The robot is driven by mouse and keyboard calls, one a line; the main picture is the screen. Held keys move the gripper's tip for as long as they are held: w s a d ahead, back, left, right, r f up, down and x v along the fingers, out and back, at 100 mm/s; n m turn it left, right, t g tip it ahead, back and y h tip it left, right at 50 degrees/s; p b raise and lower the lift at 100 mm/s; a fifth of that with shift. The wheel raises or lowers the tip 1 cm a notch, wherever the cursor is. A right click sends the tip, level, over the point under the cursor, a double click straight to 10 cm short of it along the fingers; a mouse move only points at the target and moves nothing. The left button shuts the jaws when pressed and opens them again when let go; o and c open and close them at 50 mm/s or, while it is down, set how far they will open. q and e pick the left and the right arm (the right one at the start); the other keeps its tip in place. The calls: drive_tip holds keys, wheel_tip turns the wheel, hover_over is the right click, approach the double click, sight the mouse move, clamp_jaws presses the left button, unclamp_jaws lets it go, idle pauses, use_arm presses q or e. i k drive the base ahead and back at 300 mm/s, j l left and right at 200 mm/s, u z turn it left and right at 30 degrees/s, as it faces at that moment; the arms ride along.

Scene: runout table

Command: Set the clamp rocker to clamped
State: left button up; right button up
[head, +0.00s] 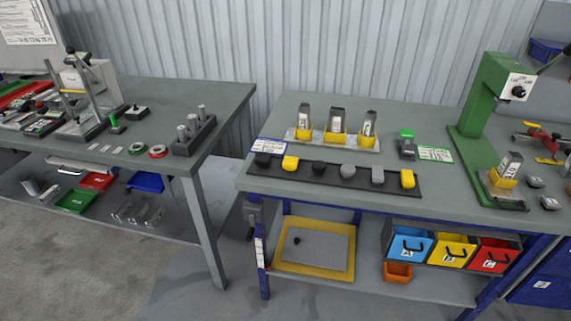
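No part marked as a clamp rocker can be read at this size. A small dark grey block with a green top (406,145) stands on the right table, beside a green-edged label (435,154) too small to read. A small black box with a knob or switch (137,112) and a small green piece (116,127) sit on the left table. Which of these is the rocker, and how it is set, I cannot tell. Neither of my grippers is in view.
The right table (300,105) holds yellow-based fixtures (336,125), a dark strip with several caps (333,177) and a green press (480,98). The left table (215,95) holds a clamp stand (100,95) and a block of pins (194,134). A floor gap separates the tables.

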sight(408, 149)
drive_tip(key=i+l, duration=0.2)
drive_tip(key=i, duration=0.15)
drive_tip(key=i+l, duration=0.25)
drive_tip(key=i, duration=0.15)
drive_tip(key=i+l, duration=0.2)
drive_tip(key=i, duration=0.15)
